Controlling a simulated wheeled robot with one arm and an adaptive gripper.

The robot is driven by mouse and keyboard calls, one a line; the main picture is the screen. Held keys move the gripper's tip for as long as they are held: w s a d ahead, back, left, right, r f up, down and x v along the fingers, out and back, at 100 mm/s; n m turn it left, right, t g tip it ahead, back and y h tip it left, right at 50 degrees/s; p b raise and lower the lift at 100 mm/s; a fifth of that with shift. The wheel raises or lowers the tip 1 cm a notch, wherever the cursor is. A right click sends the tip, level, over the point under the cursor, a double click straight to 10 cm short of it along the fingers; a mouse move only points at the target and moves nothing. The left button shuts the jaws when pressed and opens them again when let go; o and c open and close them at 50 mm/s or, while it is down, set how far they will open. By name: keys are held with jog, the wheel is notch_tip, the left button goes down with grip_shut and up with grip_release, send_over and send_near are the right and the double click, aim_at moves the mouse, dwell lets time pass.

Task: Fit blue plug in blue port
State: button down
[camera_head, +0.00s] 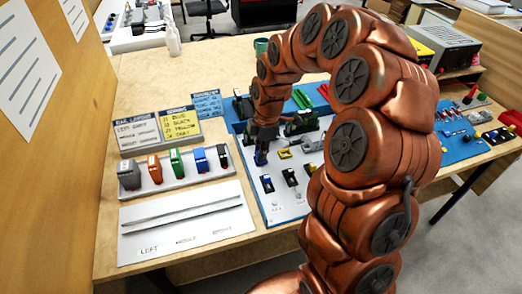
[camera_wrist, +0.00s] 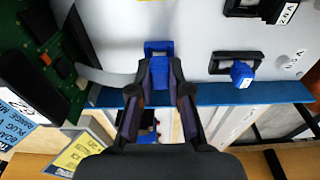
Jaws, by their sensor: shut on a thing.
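My gripper (camera_wrist: 160,92) is shut on a blue plug (camera_wrist: 159,71), which sits between its fingers in the wrist view. In the head view the gripper (camera_head: 264,140) is over the left part of the white panel, with the blue plug (camera_head: 261,157) below it. A blue square frame, the blue port (camera_wrist: 158,46), lies just beyond the plug's tip in the wrist view. I cannot tell whether plug and port touch. The port is not clearly visible in the head view.
A black frame with a blue piece (camera_wrist: 241,75) is right of the gripper; another black frame (camera_wrist: 262,8) lies farther off. A yellow frame (camera_head: 284,154) is on the panel. Several coloured blocks stand on a strip (camera_head: 190,181) at left. A green circuit board (camera_wrist: 55,70) lies close by.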

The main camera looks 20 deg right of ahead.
jog(key=c, duration=1)
grip_release()
jog(key=shift+c, duration=0.2)
jog(key=shift+o, duration=0.4)
jog(key=shift+o, duration=1.2)
jog(key=shift+r+p, duration=0.9)
jog(key=shift+r, duration=2.5)
